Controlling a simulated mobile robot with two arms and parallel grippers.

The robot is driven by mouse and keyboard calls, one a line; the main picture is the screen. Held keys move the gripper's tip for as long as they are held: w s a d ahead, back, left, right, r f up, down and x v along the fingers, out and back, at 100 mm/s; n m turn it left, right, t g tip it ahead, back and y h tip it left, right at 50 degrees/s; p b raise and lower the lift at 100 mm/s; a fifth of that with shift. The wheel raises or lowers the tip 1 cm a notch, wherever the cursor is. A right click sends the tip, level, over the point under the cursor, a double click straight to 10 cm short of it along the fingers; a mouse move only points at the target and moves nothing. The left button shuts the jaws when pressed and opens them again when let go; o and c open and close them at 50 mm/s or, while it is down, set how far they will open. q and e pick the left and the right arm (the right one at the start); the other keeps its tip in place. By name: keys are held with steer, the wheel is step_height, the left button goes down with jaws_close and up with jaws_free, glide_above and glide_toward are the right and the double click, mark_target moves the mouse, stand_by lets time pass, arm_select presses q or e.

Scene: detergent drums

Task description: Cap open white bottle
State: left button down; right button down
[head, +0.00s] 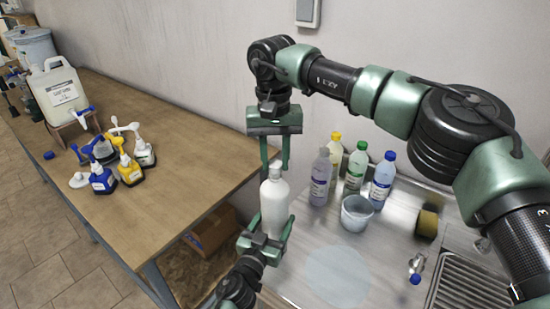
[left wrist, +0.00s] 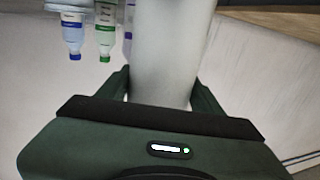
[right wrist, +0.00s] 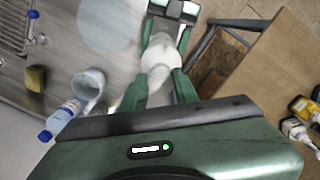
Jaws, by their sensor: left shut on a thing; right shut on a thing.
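The white bottle (head: 273,200) stands upright in the head view, over the gap between the wooden table and the metal counter. My left gripper (head: 264,238) is shut around its body from below; the bottle also fills the middle of the left wrist view (left wrist: 170,50). My right gripper (head: 275,166) points down over the bottle's top, its fingers shut on a small white cap (right wrist: 158,74). The cap is in line with the bottle's neck. I cannot tell whether it touches or is seated, as the fingers partly hide it.
Several bottles with coloured caps, such as a blue one (head: 382,178), and a grey cup (head: 356,214) stand on the counter at right. A yellow sponge (head: 427,224) lies near the sink. The wooden table (head: 165,140) holds several spray bottles and a white jug (head: 58,92).

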steer(key=shift+f, duration=0.6)
